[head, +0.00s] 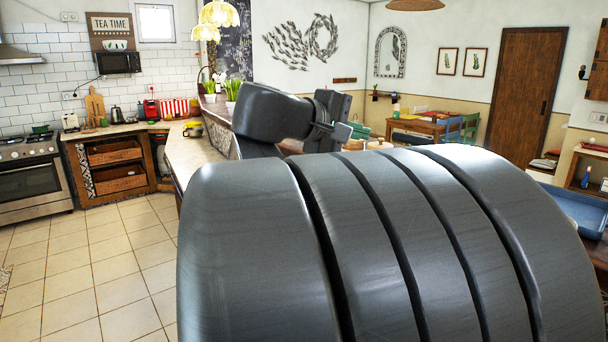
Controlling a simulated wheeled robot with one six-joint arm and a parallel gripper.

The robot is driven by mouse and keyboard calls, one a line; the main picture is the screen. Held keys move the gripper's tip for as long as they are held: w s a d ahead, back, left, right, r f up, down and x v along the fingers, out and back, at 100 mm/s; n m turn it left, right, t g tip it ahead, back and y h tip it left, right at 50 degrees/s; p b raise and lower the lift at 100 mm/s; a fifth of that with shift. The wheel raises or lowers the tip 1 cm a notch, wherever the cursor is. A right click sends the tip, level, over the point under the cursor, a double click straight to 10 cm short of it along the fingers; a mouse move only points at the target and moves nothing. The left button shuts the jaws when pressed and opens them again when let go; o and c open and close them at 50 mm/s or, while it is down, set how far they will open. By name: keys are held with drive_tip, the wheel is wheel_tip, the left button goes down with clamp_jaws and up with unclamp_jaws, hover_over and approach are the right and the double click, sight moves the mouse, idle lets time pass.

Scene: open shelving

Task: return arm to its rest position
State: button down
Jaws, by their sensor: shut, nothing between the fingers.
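My arm fills the lower middle and right of the head view as a large dark grey ribbed link close to the camera. Its far end reaches up and back, where my gripper (338,133) shows small beside a rounded dark wrist link. The gripper points to the right, its fingers are close together, and I see nothing held in it. Part of the forearm between the near link and the wrist is hidden behind the near link.
A kitchen counter (190,152) runs behind my wrist, with a potted plant (233,90) on it. A stove (32,168) stands at the left. A blue tray (577,208) lies at the right edge. The tiled floor (100,265) at the left is clear.

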drive_tip(key=w+d+r+n+g+y+p, duration=0.1)
drive_tip(key=w+d+r+g+y+p, duration=0.1)
drive_tip(key=w+d+g+y+p, duration=0.2)
drive_tip(key=shift+w+d+y+p, duration=0.3)
drive_tip(key=shift+w+d+p, duration=0.3)
drive_tip(key=shift+d+p, duration=0.9)
drive_tip(key=shift+d+r, duration=0.15)
